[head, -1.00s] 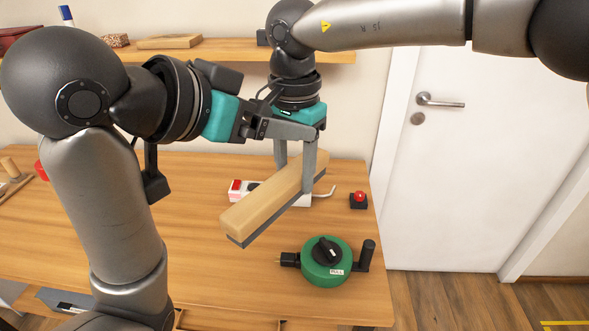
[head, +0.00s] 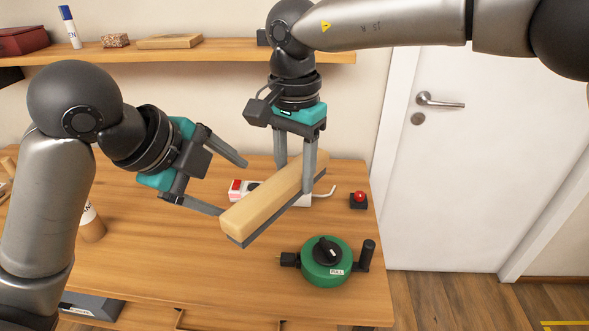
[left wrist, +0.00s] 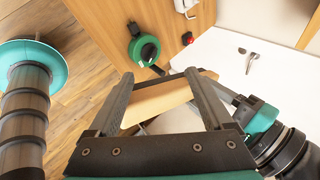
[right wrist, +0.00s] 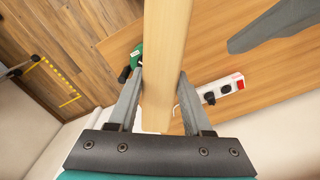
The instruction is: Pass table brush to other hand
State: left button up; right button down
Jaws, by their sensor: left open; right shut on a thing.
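The table brush (head: 268,200) is a long pale wooden block with a dark grey strip along its underside. My right gripper (head: 297,188) comes down from above and is shut on the brush towards its far end, holding it above the table. The brush also shows between the fingers in the right wrist view (right wrist: 164,75). My left gripper (head: 233,188) is open, left of the brush's near end, with its fingers pointing towards it. In the left wrist view the brush (left wrist: 155,102) shows beyond and between the open fingers; whether they touch it I cannot tell.
A green cable reel (head: 325,262) with a black handle lies on the table (head: 180,270) below the brush. A power strip (head: 237,187) and a red push button (head: 359,200) are behind. A shelf (head: 200,53) runs along the wall; a white door (head: 480,150) is right.

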pick_arm(q)
jog(key=s+f+n+g+h, duration=0.1)
jog(key=s+f+n, duration=0.2)
jog(key=f+n, duration=0.75)
jog(key=s+f+n+g, duration=0.2)
jog(key=f+n, duration=0.1)
jog(key=f, duration=1.5)
jog(key=s+f+n+g+h, duration=0.1)
jog(key=s+f+n, duration=0.35)
jog(key=f, duration=0.95)
jog(key=s+a+f+n+y, duration=0.2)
jog(key=s+a+f+y, duration=0.15)
jog(key=s+f, duration=0.5)
jog(key=s+a+f+n+y, duration=0.1)
jog(key=s+a+f+y, duration=0.3)
jog(key=s+f, duration=0.45)
jog(key=s+a+f, duration=0.1)
jog(key=s+f, duration=0.2)
jog(key=s, duration=0.7)
jog(key=shift+a+f+m+g+h, duration=0.3)
jog(key=shift+a+h, duration=0.05)
